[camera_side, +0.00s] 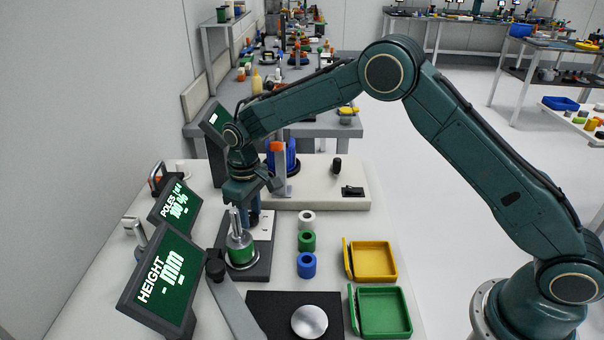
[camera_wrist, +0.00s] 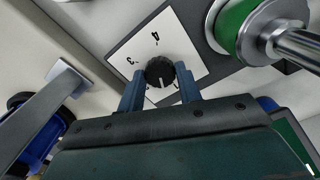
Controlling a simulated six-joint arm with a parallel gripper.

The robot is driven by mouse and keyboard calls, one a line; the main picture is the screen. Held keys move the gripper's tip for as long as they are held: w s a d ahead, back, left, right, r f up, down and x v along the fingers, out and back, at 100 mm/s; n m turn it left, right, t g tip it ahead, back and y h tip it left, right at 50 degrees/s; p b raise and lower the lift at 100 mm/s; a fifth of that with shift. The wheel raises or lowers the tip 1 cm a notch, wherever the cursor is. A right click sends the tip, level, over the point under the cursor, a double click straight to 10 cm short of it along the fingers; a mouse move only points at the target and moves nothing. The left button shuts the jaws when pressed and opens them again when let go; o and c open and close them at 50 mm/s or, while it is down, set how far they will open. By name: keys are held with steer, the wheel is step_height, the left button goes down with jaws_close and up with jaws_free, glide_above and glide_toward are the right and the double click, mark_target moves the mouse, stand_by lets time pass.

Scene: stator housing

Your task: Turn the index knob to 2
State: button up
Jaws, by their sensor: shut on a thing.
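The index knob (camera_wrist: 159,70) is a black round knob on a white plate (camera_wrist: 193,52) in the wrist view. A white mark on the knob points down in the picture, toward my gripper and away from 3 and 4. My gripper (camera_wrist: 160,82) has its two blue fingers on either side of the knob, shut on it. In the side view my gripper (camera_side: 254,216) points down at the white plate (camera_side: 266,226); the knob is hidden there.
A green-banded metal part (camera_side: 240,249) stands close beside the plate. White, green and blue rings (camera_side: 306,265) stand to the right. A yellow tray (camera_side: 371,276), a green tray (camera_side: 381,335) and display screens (camera_side: 162,279) surround the work.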

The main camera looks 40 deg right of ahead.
steer(key=m, duration=0.4)
steer(key=shift+m, duration=0.3)
steer(key=m, duration=0.4)
steer(key=shift+m, duration=0.3)
steer(key=o, duration=1)
steer(key=shift+n, duration=0.4)
